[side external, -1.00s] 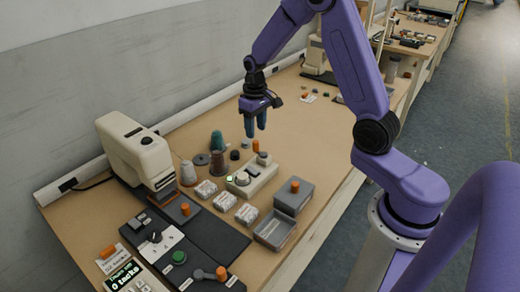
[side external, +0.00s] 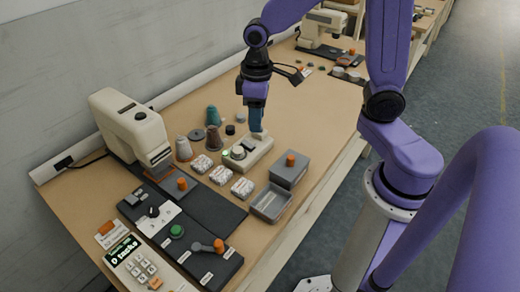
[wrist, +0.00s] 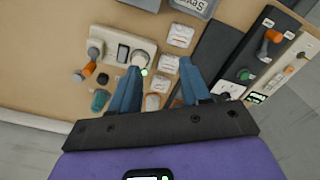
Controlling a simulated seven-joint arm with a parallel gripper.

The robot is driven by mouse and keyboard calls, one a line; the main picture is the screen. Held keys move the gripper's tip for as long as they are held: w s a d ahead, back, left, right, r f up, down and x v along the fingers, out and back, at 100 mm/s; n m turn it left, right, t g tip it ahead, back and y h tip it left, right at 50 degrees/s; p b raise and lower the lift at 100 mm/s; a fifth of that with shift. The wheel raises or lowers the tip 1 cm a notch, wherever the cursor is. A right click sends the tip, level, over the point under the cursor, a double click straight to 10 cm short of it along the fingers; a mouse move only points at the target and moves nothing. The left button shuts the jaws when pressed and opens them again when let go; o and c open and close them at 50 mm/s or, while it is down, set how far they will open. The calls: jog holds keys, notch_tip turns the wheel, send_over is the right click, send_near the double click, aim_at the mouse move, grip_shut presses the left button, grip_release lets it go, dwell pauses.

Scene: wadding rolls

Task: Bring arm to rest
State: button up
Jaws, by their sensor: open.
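My gripper (side external: 257,127) points down above the back of the cream device (side external: 247,154) with a green light. Its fingers appear nearly edge-on in the side view. In the wrist view the two blue fingers (wrist: 160,78) are apart, with nothing held between them. The cream device (wrist: 118,45) and small white packs (wrist: 169,63) lie below and beyond the fingers. The exact height of the fingertips above the device cannot be told.
A cream machine (side external: 130,122) stands left. Several cones, including a teal one (side external: 213,116), stand behind the device. A black control panel (side external: 185,232) is in front.

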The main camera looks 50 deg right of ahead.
jog(key=s+r+n, duration=0.3)
jog(key=s+n, duration=0.3)
jog(key=s, duration=1.3)
jog(key=shift+a+n, duration=0.3)
jog(key=shift+n, duration=0.1)
